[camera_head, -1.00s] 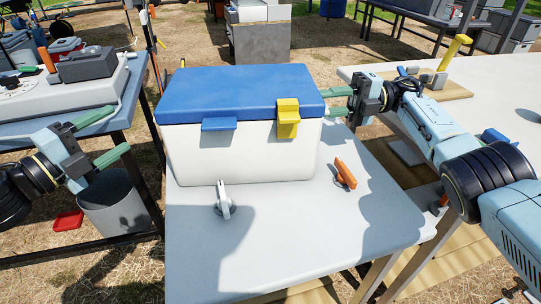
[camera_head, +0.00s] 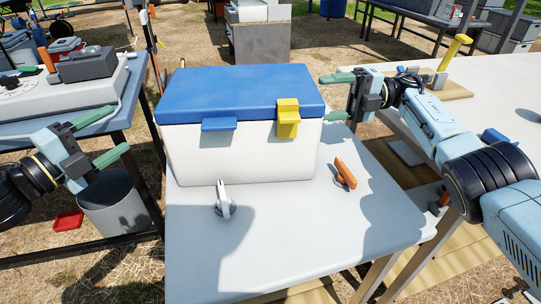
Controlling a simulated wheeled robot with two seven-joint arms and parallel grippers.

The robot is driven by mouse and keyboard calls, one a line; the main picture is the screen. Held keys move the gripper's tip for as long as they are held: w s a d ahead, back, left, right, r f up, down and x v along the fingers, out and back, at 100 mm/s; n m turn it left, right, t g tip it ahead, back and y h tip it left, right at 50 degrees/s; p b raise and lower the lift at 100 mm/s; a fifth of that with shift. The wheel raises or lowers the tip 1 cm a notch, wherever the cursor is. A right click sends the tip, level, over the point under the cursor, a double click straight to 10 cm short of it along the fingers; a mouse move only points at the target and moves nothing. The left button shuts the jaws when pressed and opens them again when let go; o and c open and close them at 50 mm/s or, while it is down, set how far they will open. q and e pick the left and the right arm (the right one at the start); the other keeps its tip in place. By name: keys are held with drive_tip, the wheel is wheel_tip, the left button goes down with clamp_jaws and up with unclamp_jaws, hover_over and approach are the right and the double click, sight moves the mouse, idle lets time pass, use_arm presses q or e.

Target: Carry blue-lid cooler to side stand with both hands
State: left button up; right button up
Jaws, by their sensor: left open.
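The white cooler (camera_head: 241,152) with a blue lid (camera_head: 240,92) stands upright on a pale grey stand (camera_head: 290,235). A blue latch and a yellow latch (camera_head: 288,119) show on its front. My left gripper (camera_head: 118,136) is open and empty, left of the cooler and apart from it. My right gripper (camera_head: 332,97) is open at the cooler's right side, its green fingers spread apart, one near lid height and one lower. Its fingertips are close to the cooler; whether they touch it I cannot tell.
A grey-and-white clip (camera_head: 224,200) and an orange-handled item (camera_head: 345,173) lie on the stand in front of the cooler. A blue-edged table (camera_head: 124,113) with equipment is at left, a grey bucket (camera_head: 115,205) below it. A pale table (camera_head: 500,80) is at right.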

wheel_tip(320, 180, up, 9)
drive_tip(key=shift+r, duration=0.15)
idle(0.4)
drive_tip(key=d, duration=0.6)
drive_tip(key=shift+s, duration=0.25)
idle(0.5)
